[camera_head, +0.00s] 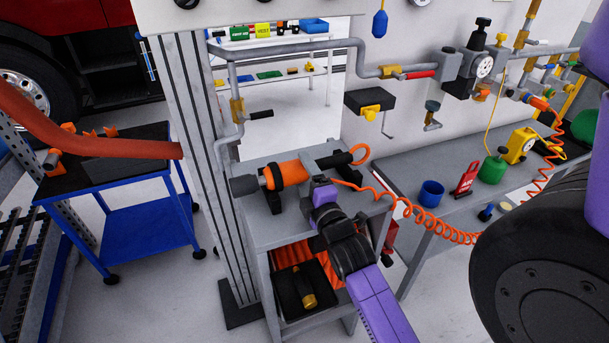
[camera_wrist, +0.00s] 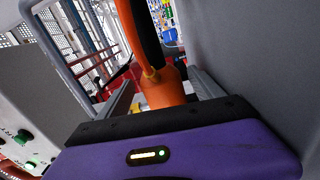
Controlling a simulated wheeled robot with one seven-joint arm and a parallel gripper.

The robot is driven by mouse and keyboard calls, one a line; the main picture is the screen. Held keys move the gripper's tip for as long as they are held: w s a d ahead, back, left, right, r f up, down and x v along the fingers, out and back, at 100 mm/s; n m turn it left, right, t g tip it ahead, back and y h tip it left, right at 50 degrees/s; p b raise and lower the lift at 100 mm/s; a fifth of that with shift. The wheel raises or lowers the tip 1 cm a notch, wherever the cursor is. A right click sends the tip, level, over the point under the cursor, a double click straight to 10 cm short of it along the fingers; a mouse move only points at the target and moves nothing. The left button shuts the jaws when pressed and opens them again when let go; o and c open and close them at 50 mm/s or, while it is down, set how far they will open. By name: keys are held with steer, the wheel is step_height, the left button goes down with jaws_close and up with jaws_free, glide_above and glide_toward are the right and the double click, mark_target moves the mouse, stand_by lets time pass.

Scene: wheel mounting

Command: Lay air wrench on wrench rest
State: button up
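The air wrench (camera_head: 287,174), orange with a dark grey nose, lies roughly level at the top of a grey stand (camera_head: 262,232). Black blocks (camera_head: 274,201) under it look like the wrench rest; exact seating is partly hidden. My gripper (camera_head: 320,188) is close at the wrench's right, near-side end, and partly covers it. In the wrist view, the wrench's orange part (camera_wrist: 163,88) stands between my two grey fingers, with a gap visible on the left side. The fingers look apart, not pressed on it.
A coiled orange hose (camera_head: 425,229) runs from the stand to the right. A large dark wheel (camera_head: 545,265) is at the right. A blue cart (camera_head: 125,230) stands at the left.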

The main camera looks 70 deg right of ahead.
steer(key=shift+s+f, duration=0.15)
steer(key=shift+f, duration=0.4)
steer(key=shift+s+a+f, duration=0.15)
steer(key=shift+s+a, duration=0.2)
steer(key=b+v, duration=0.1)
steer(key=v, duration=0.4)
steer(key=shift+s+a+b, duration=0.2)
steer(key=shift+a+b, duration=0.1)
steer(key=shift+s+a+r, duration=0.25)
steer(key=shift+s+a, duration=0.05)
steer(key=shift+a, duration=0.15)
steer(key=shift+r, duration=0.15)
